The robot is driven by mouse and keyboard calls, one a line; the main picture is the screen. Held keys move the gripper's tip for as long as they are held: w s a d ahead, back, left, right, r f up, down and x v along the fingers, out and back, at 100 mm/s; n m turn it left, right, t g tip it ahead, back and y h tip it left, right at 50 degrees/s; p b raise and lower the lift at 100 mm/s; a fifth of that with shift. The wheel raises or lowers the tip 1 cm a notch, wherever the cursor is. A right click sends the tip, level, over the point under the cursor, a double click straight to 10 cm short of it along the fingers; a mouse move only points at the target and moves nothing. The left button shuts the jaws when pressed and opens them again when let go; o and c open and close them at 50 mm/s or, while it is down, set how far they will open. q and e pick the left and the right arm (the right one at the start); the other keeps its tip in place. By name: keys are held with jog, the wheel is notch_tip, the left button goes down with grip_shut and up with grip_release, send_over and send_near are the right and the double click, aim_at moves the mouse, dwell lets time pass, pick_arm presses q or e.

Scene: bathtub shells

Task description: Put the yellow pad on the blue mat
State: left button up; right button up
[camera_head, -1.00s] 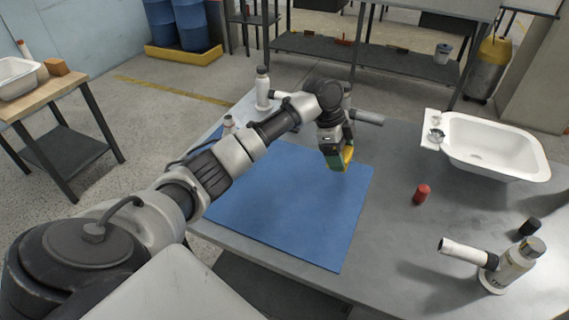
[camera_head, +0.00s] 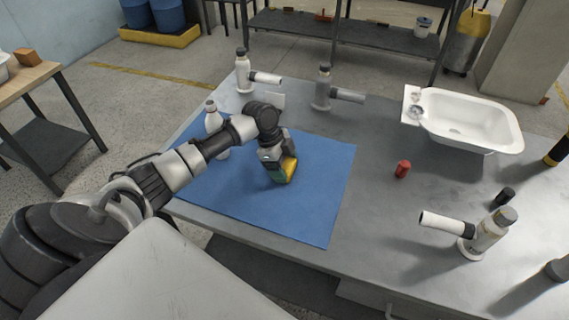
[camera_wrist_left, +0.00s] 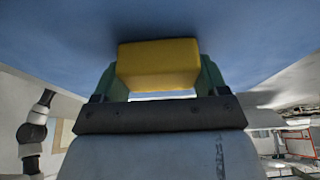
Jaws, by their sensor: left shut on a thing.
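The yellow pad (camera_head: 288,167) is held in my left gripper (camera_head: 280,172), which is shut on it. In the head view the gripper points down over the back middle part of the blue mat (camera_head: 310,210). The left wrist view shows the yellow pad (camera_wrist_left: 158,64) between the two green fingers, with the blue mat (camera_wrist_left: 240,25) filling the space just beyond it. I cannot tell whether the pad touches the mat. The mat lies flat on the grey table. My right gripper is not in view.
A red cylinder (camera_head: 402,169) and a white basin (camera_head: 470,120) stand right of the mat. Bottle-like fixtures stand at the back (camera_head: 243,72), (camera_head: 322,88) and front right (camera_head: 487,235). The front mat is clear.

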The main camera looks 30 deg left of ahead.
pick_arm(q)
jog(key=o, duration=0.9)
jog(key=v, duration=0.7)
jog(key=shift+r+b, duration=0.25)
jog(key=shift+b, duration=0.05)
jog(key=shift+a, duration=0.1)
